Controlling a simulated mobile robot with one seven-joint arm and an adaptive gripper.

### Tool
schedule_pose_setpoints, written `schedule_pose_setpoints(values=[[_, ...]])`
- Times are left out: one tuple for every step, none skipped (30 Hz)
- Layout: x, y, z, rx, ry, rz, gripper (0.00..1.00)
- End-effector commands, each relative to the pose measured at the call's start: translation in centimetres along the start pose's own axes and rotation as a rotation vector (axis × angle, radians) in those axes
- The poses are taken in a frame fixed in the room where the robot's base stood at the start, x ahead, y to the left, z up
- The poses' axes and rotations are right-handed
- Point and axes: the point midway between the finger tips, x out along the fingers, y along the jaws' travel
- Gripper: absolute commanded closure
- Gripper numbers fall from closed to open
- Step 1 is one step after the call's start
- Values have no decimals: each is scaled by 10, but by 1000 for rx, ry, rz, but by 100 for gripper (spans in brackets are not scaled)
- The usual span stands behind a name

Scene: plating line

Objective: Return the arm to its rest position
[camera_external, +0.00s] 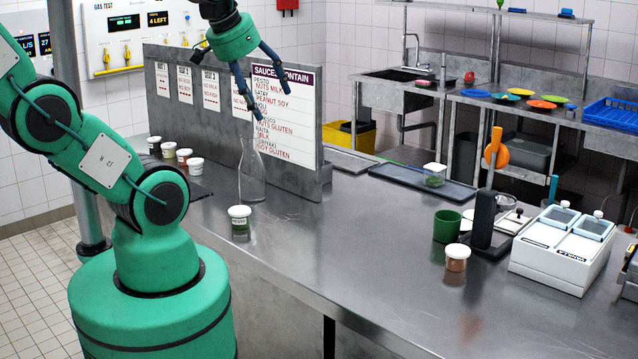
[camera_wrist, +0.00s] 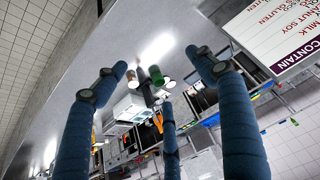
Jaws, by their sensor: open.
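My gripper (camera_external: 258,90) is open and empty. In the external view it hangs high in front of the sauce sign board, above the glass carafe (camera_external: 251,172). My green arm rises from its base at the left and leaves the top of the picture before coming back down to the gripper. In the wrist view the blue fingers (camera_wrist: 160,105) are spread wide with nothing between them. Beyond them, far off, the counter shows with the green cup (camera_wrist: 156,75) and a small tub (camera_wrist: 132,76).
A lidded tub (camera_external: 240,224) stands near the counter's front edge. Several tubs (camera_external: 185,158) stand by the sign board (camera_external: 290,110). A green cup (camera_external: 447,227), another tub (camera_external: 457,258) and a white two-lidded unit (camera_external: 562,250) stand at the right. The middle counter is clear.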

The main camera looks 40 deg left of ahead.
Motion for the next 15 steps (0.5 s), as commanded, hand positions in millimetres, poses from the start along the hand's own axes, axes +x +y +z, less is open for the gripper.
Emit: schedule_pose_setpoints(values=[[10,0,6,0,0,0,30],[14,0,8,0,0,0,30],[18,0,10,0,0,0,30],[22,0,12,0,-1,0,30],[25,0,13,0,-1,0,30],[28,0,15,0,-1,0,30],[31,0,17,0,-1,0,30],[33,0,18,0,-1,0,30],[35,0,19,0,0,0,30],[36,0,19,0,0,0,30],[36,0,20,0,0,0,30],[37,0,20,0,0,0,30],[36,0,20,0,0,0,30],[36,0,19,0,0,0,30],[36,0,19,0,0,0,30]])
